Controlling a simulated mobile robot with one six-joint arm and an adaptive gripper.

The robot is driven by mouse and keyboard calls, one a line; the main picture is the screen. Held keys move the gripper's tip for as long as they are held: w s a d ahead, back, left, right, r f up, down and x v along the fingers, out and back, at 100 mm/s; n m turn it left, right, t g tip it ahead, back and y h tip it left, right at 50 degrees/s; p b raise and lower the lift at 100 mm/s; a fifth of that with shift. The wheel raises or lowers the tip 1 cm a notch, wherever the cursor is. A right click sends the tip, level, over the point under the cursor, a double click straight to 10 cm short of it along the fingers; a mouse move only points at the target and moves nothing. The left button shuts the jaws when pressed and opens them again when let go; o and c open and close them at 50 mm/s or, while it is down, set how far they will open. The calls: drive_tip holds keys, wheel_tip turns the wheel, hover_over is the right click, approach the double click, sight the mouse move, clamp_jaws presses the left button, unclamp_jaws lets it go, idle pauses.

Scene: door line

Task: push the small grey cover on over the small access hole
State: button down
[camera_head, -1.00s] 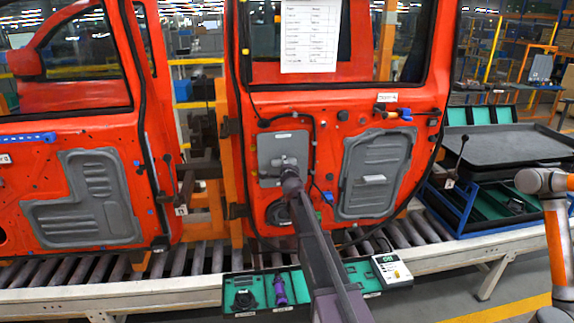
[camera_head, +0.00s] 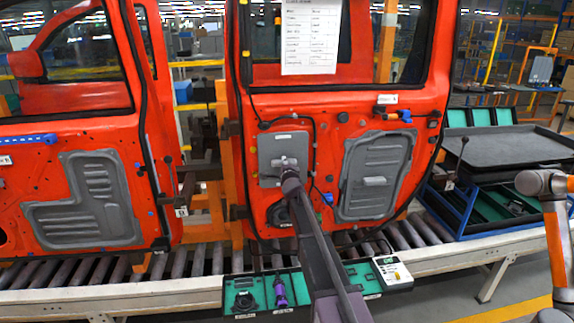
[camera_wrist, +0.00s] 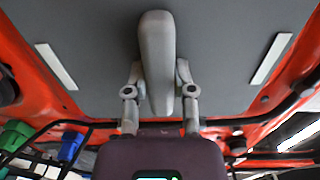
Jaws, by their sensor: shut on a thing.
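The small grey cover (camera_head: 268,150) is a flat plate with a raised grip bar, against the upper left part of the red door's inner panel. In the wrist view the cover (camera_wrist: 90,50) fills most of the picture, with a white strip on each side. My gripper (camera_head: 289,163) is in front of it. In the wrist view my gripper (camera_wrist: 160,92) is shut on the cover's grip bar (camera_wrist: 157,50), one finger on each side. The small access hole is hidden behind the cover. I cannot tell whether the cover is fully flush.
A larger grey cover (camera_head: 376,165) sits on the same red door (camera_head: 330,110) to the right. A black cable runs around the small cover's edge. Trays (camera_head: 243,296) and a meter (camera_head: 393,272) stand below by the roller conveyor (camera_head: 80,272). Another red door stands left.

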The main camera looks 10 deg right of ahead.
drive_tip(key=c, duration=0.6)
unclamp_jaws()
drive_tip(key=shift+f, duration=0.15)
drive_tip(key=shift+o, duration=1.1)
drive_tip(key=shift+w, duration=0.15)
drive_tip(key=s, duration=1.2)
drive_tip(key=shift+s, duration=0.15)
drive_tip(key=s, duration=1.2)
